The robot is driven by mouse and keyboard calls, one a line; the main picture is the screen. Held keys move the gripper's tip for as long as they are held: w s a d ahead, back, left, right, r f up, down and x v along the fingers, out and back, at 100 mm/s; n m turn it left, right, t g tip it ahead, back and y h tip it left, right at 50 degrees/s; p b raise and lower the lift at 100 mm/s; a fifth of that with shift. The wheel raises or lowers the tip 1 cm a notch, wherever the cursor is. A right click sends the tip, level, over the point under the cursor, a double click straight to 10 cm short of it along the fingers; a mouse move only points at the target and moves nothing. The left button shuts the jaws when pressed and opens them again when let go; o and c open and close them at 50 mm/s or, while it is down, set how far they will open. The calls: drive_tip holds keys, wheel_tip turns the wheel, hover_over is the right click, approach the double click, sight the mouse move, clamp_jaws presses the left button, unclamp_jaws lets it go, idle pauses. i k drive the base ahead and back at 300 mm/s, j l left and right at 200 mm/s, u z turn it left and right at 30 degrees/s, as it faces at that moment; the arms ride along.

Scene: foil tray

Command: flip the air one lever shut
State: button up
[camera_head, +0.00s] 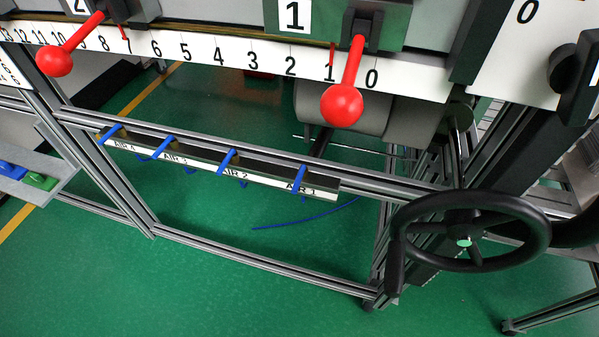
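The air one lever (299,179) is a small blue handle above the label AIR 1, at the right end of the labelled valve strip (322,192). It slants down and slightly left across the strip's front. The other blue levers, AIR 2 (228,160), AIR 3 (163,147) and AIR 4 (111,133), sit to its left and lean across the strip at a stronger slant. My gripper is not in view.
Above hang two red-ball levers, one at right (342,104) and one at left (54,61), before a numbered scale (220,55). A black handwheel (468,232) stands right of the strip. A blue hose (305,219) shows below. The green floor below looks clear.

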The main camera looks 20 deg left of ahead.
sight(298, 178)
drive_tip(key=k+j+u, duration=0.1)
drive_tip(key=u, duration=0.3)
drive_tip(key=k+j+u, duration=0.15)
drive_tip(key=u, duration=0.2)
drive_tip(key=k+j+u, duration=0.1)
drive_tip(key=u, duration=0.3)
drive_tip(key=j, duration=0.05)
